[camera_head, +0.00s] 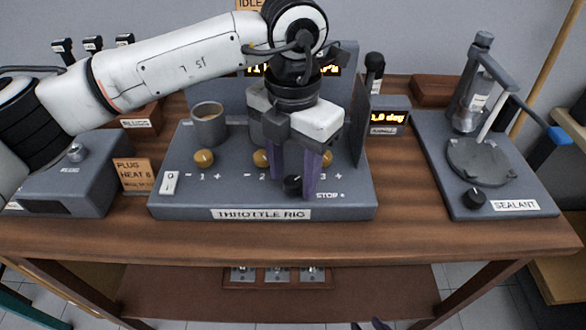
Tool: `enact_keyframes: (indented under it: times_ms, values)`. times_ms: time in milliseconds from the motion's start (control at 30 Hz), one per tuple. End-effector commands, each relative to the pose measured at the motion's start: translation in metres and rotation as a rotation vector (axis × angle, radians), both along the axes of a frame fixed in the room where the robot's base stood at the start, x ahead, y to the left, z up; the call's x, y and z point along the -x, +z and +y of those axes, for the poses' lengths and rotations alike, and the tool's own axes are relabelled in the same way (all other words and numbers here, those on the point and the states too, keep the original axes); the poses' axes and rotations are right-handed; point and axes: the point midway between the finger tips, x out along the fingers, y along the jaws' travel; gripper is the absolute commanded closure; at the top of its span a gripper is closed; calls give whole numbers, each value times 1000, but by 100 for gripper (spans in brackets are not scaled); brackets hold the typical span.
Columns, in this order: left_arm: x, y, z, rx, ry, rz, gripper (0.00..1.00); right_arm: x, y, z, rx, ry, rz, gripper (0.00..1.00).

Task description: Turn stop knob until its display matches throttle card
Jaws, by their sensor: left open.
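The black stop knob (292,185) sits at the right front of the throttle rig (190,200), beside the "STOP" label. My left gripper (295,194) points down over the rig, its purple fingers open on either side of the knob; contact cannot be told. The orange display (332,71) at the back of the rig is mostly hidden by my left arm. An orange card (250,5) reading "IDLE" is cut by the top edge, its lower part hidden by my arm. Dark tips, apparently my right gripper (370,325), barely show at the bottom edge.
A grey mug (209,125) and brass knobs (204,158) are on the rig.

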Motion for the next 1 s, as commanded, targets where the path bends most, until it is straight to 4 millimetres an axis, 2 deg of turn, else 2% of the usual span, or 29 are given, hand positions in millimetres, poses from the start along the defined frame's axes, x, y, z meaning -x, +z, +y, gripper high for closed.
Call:
enact_keyframes:
  times_ms: [67, 100, 333, 667, 1000]
  values:
    - [0, 0, 0, 0, 0, 0, 55, 0, 0, 0, 0, 0, 0, 69]
    - [0, 0, 0, 0, 0, 0, 59, 0, 0, 0, 0, 0, 0, 69]
    - [0, 0, 0, 0, 0, 0, 96, 0, 0, 0, 0, 0, -1, 69]
    - [0, -1, 0, 1, -46, -1, 96, 0, -6, 0, 0, 1, -2, 69]
    - [0, -3, 0, 0, -280, -2, 96, -1, -29, 0, -1, 1, -3, 69]
